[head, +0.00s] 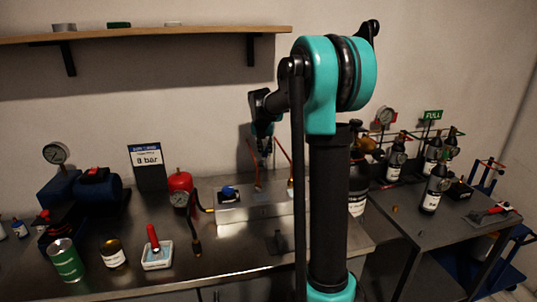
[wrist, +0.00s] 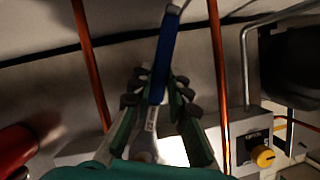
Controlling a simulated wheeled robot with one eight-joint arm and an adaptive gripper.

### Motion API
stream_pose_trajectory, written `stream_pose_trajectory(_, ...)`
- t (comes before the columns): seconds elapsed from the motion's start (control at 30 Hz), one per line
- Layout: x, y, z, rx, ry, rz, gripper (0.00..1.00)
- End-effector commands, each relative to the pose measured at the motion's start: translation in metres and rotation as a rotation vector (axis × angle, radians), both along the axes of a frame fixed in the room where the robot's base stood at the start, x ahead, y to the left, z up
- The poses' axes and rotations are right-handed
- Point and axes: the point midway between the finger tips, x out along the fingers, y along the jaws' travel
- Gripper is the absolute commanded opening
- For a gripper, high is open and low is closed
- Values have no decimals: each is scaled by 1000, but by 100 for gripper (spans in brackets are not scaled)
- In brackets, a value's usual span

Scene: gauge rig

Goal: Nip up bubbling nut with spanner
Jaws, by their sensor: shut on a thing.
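My gripper (wrist: 157,88) is shut on a spanner (wrist: 164,60) with a blue handle and a metal end, seen in the wrist view. In the head view my gripper (head: 263,143) is in front of the wall, above the metal block (head: 240,209) on the bench; the spanner is hard to make out there. Two copper pipes (wrist: 88,50) (wrist: 218,75) pass to either side of my gripper, apart from the spanner. Small fittings show at the foot of the pipes in the head view, partly hidden by my arm. No bubbles can be made out on any nut.
A yellow knob (wrist: 263,156) and a red cylinder (wrist: 18,147) flank the wrist view. Bottles crowd the right table (head: 400,210).

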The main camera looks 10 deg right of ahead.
Motion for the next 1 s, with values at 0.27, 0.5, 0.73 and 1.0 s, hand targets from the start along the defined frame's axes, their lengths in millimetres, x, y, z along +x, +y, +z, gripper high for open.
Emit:
stream_pose_trajectory(0.27, 3, 1, 0, 0, 0, 25, 0)
stream_pose_trajectory(0.5, 2, 1, -1, 0, 0, 24, 0)
stream_pose_trajectory(0.73, -2, 3, -13, 0, 0, 24, 0)
stream_pose_trajectory(1.0, -9, 5, -29, 0, 0, 24, 0)
